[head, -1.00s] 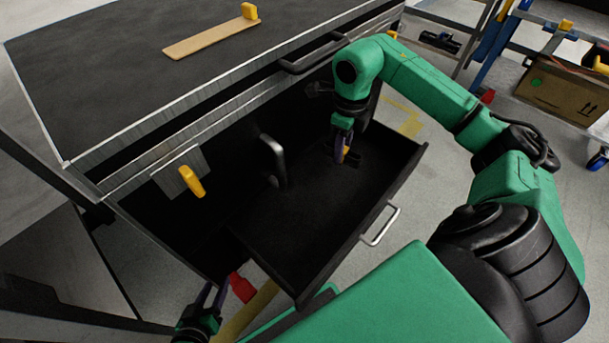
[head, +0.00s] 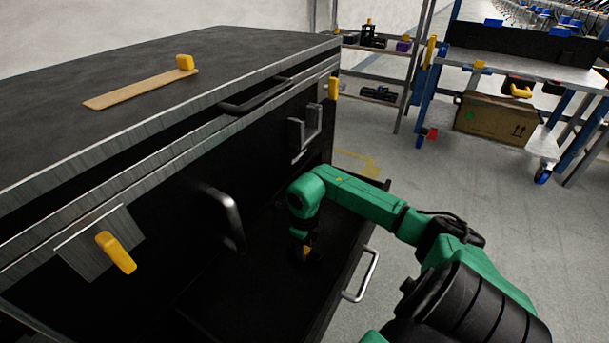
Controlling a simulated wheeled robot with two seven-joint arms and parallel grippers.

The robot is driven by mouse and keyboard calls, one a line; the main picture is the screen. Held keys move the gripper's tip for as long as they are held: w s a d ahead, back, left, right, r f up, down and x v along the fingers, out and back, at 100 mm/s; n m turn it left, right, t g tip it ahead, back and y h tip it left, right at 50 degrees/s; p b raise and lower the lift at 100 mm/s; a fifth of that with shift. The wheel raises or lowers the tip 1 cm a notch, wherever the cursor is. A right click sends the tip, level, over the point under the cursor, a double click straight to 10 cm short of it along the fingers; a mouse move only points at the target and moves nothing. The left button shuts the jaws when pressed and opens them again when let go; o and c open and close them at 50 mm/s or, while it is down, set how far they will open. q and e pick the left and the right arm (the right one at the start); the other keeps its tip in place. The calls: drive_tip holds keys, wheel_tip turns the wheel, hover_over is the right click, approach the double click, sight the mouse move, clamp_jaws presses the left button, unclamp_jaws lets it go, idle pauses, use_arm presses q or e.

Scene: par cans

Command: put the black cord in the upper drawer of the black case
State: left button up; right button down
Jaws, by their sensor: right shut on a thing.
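The black case (head: 60,160) fills the left and middle of the view. Its open drawer (head: 250,290) is pulled out toward the lower right, with a silver handle (head: 362,276) on its front. My right gripper (head: 304,254) points down inside the drawer, near its far right end. It is shut on a small dark thing, likely the black cord (head: 316,257), which is hard to make out against the black drawer floor. I cannot tell whether the cord touches the floor. My left gripper is out of view.
A wooden strip (head: 135,91) with a yellow block lies on the case top. A yellow latch (head: 116,253) and a grey handle (head: 226,216) stand out from the case. A cardboard box (head: 495,117) sits on a cart at the back right.

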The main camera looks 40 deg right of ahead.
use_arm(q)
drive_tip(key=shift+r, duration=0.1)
use_arm(e)
drive_tip(key=shift+r, duration=0.1)
drive_tip(key=c, duration=0.5)
unclamp_jaws()
use_arm(q)
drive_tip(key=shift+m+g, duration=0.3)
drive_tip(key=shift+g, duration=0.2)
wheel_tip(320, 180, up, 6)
drive_tip(key=p, duration=0.5)
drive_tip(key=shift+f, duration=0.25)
use_arm(e)
wheel_tip(320, 180, up, 12)
drive_tip(key=shift+r, duration=0.1)
